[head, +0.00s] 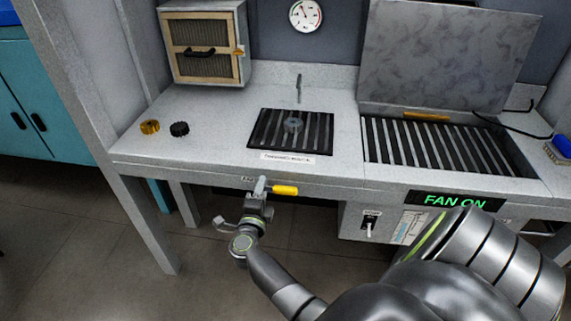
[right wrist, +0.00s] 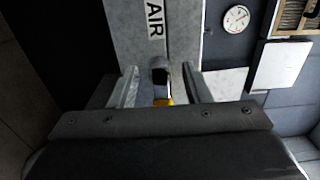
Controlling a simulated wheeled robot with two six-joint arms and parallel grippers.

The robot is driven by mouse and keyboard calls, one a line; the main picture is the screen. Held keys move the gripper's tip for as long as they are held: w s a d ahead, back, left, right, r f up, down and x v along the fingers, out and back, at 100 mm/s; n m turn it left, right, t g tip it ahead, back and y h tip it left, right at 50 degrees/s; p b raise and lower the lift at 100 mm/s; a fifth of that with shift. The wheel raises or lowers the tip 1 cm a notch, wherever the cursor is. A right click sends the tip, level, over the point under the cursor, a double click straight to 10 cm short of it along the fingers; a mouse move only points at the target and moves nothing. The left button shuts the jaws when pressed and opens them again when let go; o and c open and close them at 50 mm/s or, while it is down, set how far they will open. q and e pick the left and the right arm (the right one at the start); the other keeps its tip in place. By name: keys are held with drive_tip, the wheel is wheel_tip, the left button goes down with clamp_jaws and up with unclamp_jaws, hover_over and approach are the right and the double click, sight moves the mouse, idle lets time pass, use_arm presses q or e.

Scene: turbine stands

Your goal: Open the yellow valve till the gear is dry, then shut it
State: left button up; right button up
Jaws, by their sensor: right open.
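The yellow valve (head: 286,190) is on the front edge of the bench, its handle lying sideways to the right in the head view. My right gripper (head: 262,187) is at the valve's left end. In the right wrist view my right gripper (right wrist: 160,72) is open, a finger on each side of the valve's dark end. A bit of the yellow handle (right wrist: 163,102) shows below that end. Whether the fingers touch it I cannot tell. A grey gear (head: 293,125) sits on the black grate under a thin nozzle (head: 298,87). Whether it is wet is too small to tell. My left gripper is out of view.
A gold part (head: 149,127) and a black part (head: 180,129) lie on the bench at left. A small cabinet (head: 205,50) and a round gauge (head: 306,15) are behind. A slatted bay (head: 425,145) with raised lid is right, above a lit "FAN ON" sign (head: 455,201).

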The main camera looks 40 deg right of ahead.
drive_tip(key=shift+w+d, duration=0.1)
idle(0.5)
drive_tip(key=shift+c, duration=0.2)
clamp_jaws()
drive_tip(key=c, duration=0.9)
unclamp_jaws()
drive_tip(key=o, duration=0.9)
drive_tip(key=shift+o, duration=0.2)
